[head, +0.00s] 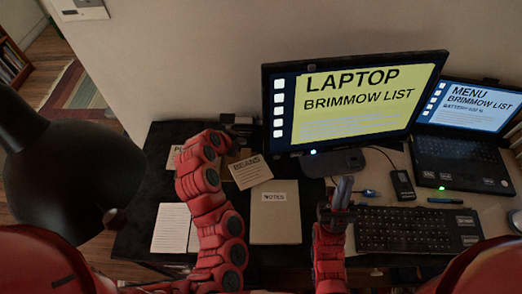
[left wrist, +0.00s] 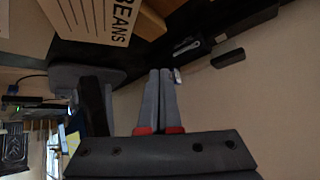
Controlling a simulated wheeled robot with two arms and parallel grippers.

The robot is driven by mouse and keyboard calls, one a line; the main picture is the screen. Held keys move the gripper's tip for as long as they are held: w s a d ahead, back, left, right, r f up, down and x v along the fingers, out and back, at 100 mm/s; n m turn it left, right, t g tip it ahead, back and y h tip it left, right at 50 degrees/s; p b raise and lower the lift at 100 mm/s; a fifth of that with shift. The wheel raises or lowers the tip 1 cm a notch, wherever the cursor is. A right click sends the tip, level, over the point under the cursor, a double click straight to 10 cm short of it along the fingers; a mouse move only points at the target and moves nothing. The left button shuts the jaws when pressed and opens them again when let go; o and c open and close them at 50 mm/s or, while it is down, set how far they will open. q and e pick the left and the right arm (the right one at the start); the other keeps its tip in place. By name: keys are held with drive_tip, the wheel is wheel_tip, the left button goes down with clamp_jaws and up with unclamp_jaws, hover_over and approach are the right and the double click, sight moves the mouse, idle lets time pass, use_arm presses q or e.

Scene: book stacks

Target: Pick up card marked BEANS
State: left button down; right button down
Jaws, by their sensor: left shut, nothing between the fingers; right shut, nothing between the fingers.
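The card marked BEANS (head: 252,174) is tan and lies on the dark desk mat, left of the monitor stand. It also shows at the upper left of the left wrist view (left wrist: 98,18), its lettering turned sideways. My left gripper (left wrist: 160,72) is shut and empty, its fingertips below and to the right of the card in that view, apart from it. In the head view the left arm bends beside the card and its fingers cannot be made out clearly. My right gripper (head: 343,186) is shut and empty, right of the notebook.
A NOTES notebook (head: 275,222) lies just below the card. A white sheet (head: 171,228) and another card (head: 174,158) lie left. A monitor (head: 350,100), laptop (head: 460,150) and keyboard (head: 410,230) fill the right. A black lamp (head: 70,180) stands at left.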

sight(258, 156)
use_arm(q)
drive_tip(key=shift+s+d+r+m+g+h, duration=0.1)
drive_tip(key=shift+s+d+m+g+h, duration=0.15)
drive_tip(key=shift+s+d+g, duration=0.3)
drive_tip(key=shift+s+d+r+m+g+h, duration=0.1)
drive_tip(key=shift+s+d+m+g+h, duration=0.2)
drive_tip(key=shift+s, duration=0.4)
drive_tip(key=shift+s+d, duration=0.2)
drive_tip(key=shift+s, duration=0.05)
drive_tip(key=shift+d+f+g, duration=0.1)
drive_tip(key=shift+f+g, duration=0.05)
drive_tip(key=shift+g, duration=0.1)
drive_tip(key=shift+p+x, duration=1.6)
drive_tip(key=shift+x, duration=3.3)
drive_tip(key=shift+s+a+f+b, duration=0.3)
drive_tip(key=shift+a+b, duration=0.1)
drive_tip(key=shift+b, duration=0.45)
drive_tip(key=shift+s+a+b, duration=0.25)
drive_tip(key=shift+b, duration=0.05)
drive_tip(key=shift+s+a+r, duration=0.2)
drive_tip(key=shift+s+r, duration=0.05)
drive_tip(key=shift+r, duration=0.1)
